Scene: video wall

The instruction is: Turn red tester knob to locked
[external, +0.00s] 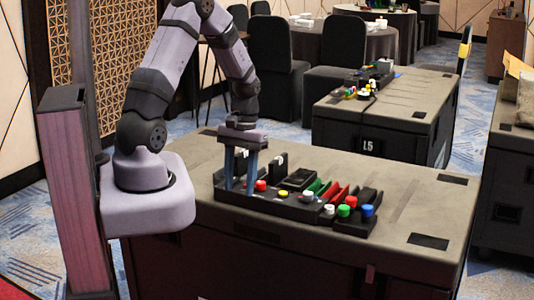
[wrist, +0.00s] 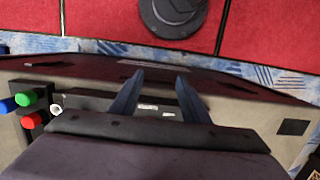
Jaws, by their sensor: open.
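My gripper (external: 240,191) points down at the left end of the black tester panel (external: 262,205), its two fingers apart with nothing seen between them. A red knob (external: 260,185) is close to the right finger in the external view; I cannot tell whether they touch. A second red knob (external: 351,201) is in the cluster at the panel's right end. In the wrist view, my gripper (wrist: 160,76) is open over the panel's edge, and a red knob (wrist: 31,121) shows at far left. No locked marking is legible, and I cannot tell which red knob is meant.
Yellow (external: 283,194), white (external: 308,196), green (external: 344,211) and blue (external: 367,211) knobs stand on the panel, with black, green and red upright pieces behind. The case top (external: 425,200) to the right is clear. Another case (external: 400,110) stands behind.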

